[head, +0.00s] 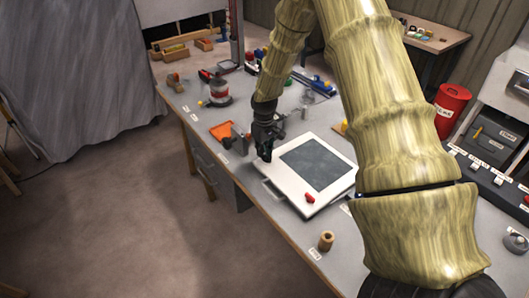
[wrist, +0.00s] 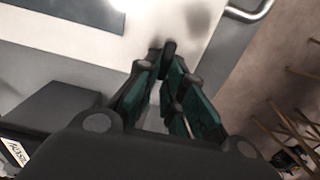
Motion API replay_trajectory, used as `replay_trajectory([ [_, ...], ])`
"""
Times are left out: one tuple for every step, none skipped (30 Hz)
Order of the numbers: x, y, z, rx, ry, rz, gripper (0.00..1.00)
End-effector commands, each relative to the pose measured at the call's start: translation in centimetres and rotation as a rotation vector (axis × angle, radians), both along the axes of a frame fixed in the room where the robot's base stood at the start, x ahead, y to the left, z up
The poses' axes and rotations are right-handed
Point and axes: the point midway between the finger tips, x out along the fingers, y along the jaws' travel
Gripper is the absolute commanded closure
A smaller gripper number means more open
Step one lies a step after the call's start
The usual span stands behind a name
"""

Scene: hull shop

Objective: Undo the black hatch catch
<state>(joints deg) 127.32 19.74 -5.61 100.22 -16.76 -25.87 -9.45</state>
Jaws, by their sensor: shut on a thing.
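The white hatch (head: 298,202) with a dark grey panel (head: 317,164) lies on the grey bench in the head view; its white face (wrist: 200,40) fills the top of the wrist view. My gripper (head: 264,152) is over the hatch's far left corner. In the wrist view the fingertips of my gripper (wrist: 167,66) come together on the small black catch (wrist: 168,47), and its lower part is hidden between them. A red catch (head: 310,198) sits on the near side of the hatch. I cannot tell how far the black catch is turned.
A metal handle (wrist: 250,12) stands out from the hatch edge. A wooden peg-like piece (head: 326,241) stands near the bench's front edge. A red bin (head: 451,108) is at right.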

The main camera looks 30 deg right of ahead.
Motion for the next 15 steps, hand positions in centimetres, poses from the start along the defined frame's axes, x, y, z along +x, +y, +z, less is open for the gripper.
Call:
replay_trajectory([
  [0.05,-0.02,0.05,-0.001,-0.001,0.001,1.0],
  [0.05,-0.02,0.05,-0.001,-0.001,0.001,1.0],
  [0.05,-0.02,0.06,-0.001,-0.001,0.001,1.0],
  [0.05,-0.02,0.06,-0.001,-0.001,0.001,1.0],
  [0.05,-0.02,0.06,-0.001,-0.001,0.001,1.0],
  [0.05,-0.02,0.06,-0.001,-0.001,0.001,1.0],
  [0.05,-0.02,0.06,-0.001,-0.001,0.001,1.0],
  [0.05,-0.02,0.06,-0.001,-0.001,0.001,1.0],
  [0.05,-0.03,0.06,-0.001,-0.001,0.001,0.82],
  [0.05,-0.02,0.05,-0.001,-0.001,0.0,0.77],
  [0.04,-0.02,0.05,-0.001,-0.001,0.0,0.71],
  [0.04,-0.02,0.05,-0.001,-0.001,0.0,0.68],
  [0.03,-0.02,0.04,-0.001,-0.001,0.0,0.68],
  [0.03,-0.02,0.04,-0.001,0.0,0.0,0.68],
  [0.03,-0.02,0.04,-0.001,0.0,0.0,0.68],
])
